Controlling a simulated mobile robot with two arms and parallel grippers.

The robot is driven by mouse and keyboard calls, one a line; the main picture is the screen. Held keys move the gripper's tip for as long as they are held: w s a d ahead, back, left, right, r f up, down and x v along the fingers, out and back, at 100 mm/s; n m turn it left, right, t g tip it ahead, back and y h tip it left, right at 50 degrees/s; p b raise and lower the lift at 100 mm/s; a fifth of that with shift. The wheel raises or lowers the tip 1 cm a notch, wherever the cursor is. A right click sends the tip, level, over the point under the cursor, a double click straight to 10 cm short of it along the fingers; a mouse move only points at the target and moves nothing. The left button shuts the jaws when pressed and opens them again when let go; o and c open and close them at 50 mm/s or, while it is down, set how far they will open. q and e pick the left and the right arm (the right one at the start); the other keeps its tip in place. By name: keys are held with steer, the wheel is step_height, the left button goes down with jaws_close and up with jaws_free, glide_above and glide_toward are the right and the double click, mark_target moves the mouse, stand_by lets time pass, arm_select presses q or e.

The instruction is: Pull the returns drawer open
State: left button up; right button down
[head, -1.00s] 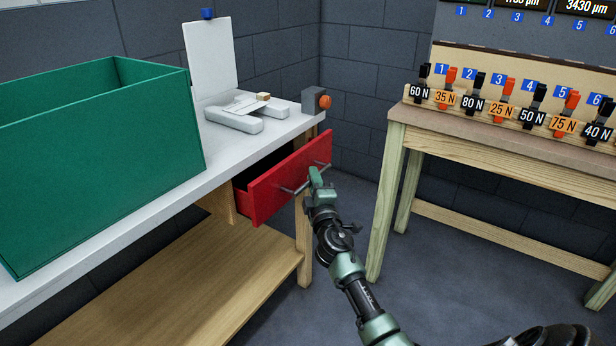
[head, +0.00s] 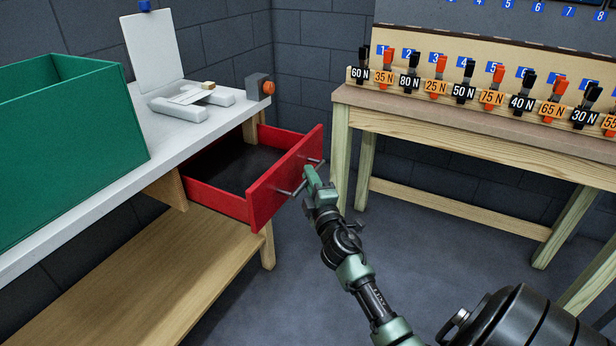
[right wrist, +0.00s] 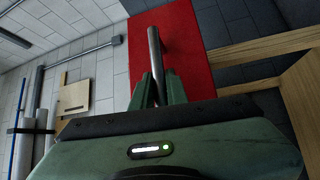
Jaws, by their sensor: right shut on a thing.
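The red returns drawer (head: 287,177) stands well out from under the white bench top, and its dark inside shows empty. A grey bar handle (head: 287,192) runs across its front. My right gripper (head: 311,178) is at the handle, and in the right wrist view its two green fingers (right wrist: 159,90) are shut on the bar (right wrist: 156,55), with the red front (right wrist: 185,45) behind. My left gripper is not in view.
A green bin (head: 70,150) and a grey box with an orange button (head: 268,88) are on the white bench (head: 110,190). A wooden table (head: 450,118) with several numbered clamps stands at the right. Floor between them is clear.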

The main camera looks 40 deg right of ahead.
steer(key=shift+f, duration=0.1)
steer(key=c, duration=1.4)
jaws_free()
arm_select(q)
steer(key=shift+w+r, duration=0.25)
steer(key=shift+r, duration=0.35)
arm_select(e)
steer(key=v, duration=0.7)
steer(key=shift+s+a, duration=0.2)
steer(key=shift+s, duration=0.15)
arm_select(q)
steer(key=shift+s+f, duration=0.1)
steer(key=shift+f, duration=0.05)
